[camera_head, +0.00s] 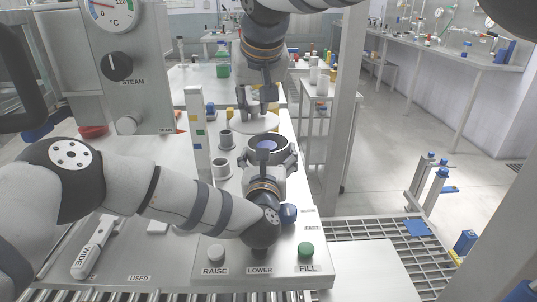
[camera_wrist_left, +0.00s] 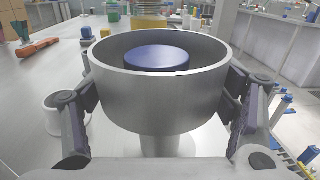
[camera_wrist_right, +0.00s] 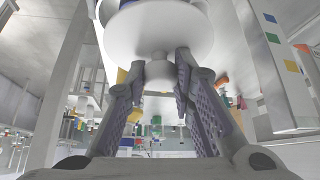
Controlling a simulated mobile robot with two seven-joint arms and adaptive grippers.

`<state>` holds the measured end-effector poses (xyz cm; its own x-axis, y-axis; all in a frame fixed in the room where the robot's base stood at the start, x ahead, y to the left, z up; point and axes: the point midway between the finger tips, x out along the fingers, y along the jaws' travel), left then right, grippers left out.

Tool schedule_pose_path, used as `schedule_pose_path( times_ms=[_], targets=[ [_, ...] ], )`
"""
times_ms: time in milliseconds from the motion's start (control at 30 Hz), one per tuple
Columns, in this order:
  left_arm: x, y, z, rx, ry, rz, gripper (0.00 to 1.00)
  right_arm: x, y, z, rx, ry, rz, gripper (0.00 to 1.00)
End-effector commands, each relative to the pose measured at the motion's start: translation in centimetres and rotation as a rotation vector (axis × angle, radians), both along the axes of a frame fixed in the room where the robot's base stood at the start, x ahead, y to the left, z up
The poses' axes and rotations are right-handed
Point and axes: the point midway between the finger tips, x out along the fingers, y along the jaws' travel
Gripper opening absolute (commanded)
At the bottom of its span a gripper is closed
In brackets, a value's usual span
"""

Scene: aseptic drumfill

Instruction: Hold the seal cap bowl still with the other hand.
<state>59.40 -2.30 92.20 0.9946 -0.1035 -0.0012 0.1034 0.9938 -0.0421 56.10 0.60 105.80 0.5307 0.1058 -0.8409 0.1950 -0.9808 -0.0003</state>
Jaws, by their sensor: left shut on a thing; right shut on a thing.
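The seal cap bowl (camera_head: 268,137) is a grey round bowl on a pedestal, upright on the white bench. In the left wrist view the bowl (camera_wrist_left: 160,102) has a blue seal cap (camera_wrist_left: 157,58) inside it. My left gripper (camera_head: 268,163) is shut around the bowl, one finger on each side of its outer wall. My right gripper (camera_head: 258,101) is just beyond the bowl, shut on the knob of a white round lid (camera_head: 254,123). The lid (camera_wrist_right: 160,35) and its knob (camera_wrist_right: 158,69) also show in the right wrist view.
A panel with RAISE, LOWER and FILL buttons (camera_head: 306,250) lies in front of the bowl. Two small grey cups (camera_head: 221,169) and a white post (camera_head: 196,130) stand left of it. A white-handled tool (camera_head: 95,246) lies at the left. A frame post (camera_head: 345,100) rises at the right.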

Motion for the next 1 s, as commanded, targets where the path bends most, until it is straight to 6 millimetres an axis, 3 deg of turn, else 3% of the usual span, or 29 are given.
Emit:
schedule_pose_path(
  times_ms=[400, 700, 733, 800, 1000],
  targets=[
    [0.0, 0.1, -0.1, 0.000, 0.002, 0.002, 0.39, -2.8, 2.5, 1.9, -0.001, 0.000, 0.000, 0.00],
    [0.0, 0.1, -0.1, 0.000, 0.000, 0.002, 0.39, -3.2, 2.8, 2.1, -0.001, 0.001, -0.001, 0.00],
    [0.0, 0.1, 0.0, 0.000, 0.000, 0.002, 0.81, -3.2, 2.8, 2.1, -0.001, 0.001, -0.001, 0.00],
    [0.0, 0.1, 0.0, 0.000, 0.000, 0.002, 0.97, -3.2, 2.8, 2.1, -0.001, 0.001, -0.001, 0.00],
    [0.0, 0.1, 0.0, 0.000, -0.001, 0.001, 1.00, -3.2, 2.8, 2.1, -0.001, 0.000, -0.001, 0.00]
  ],
)
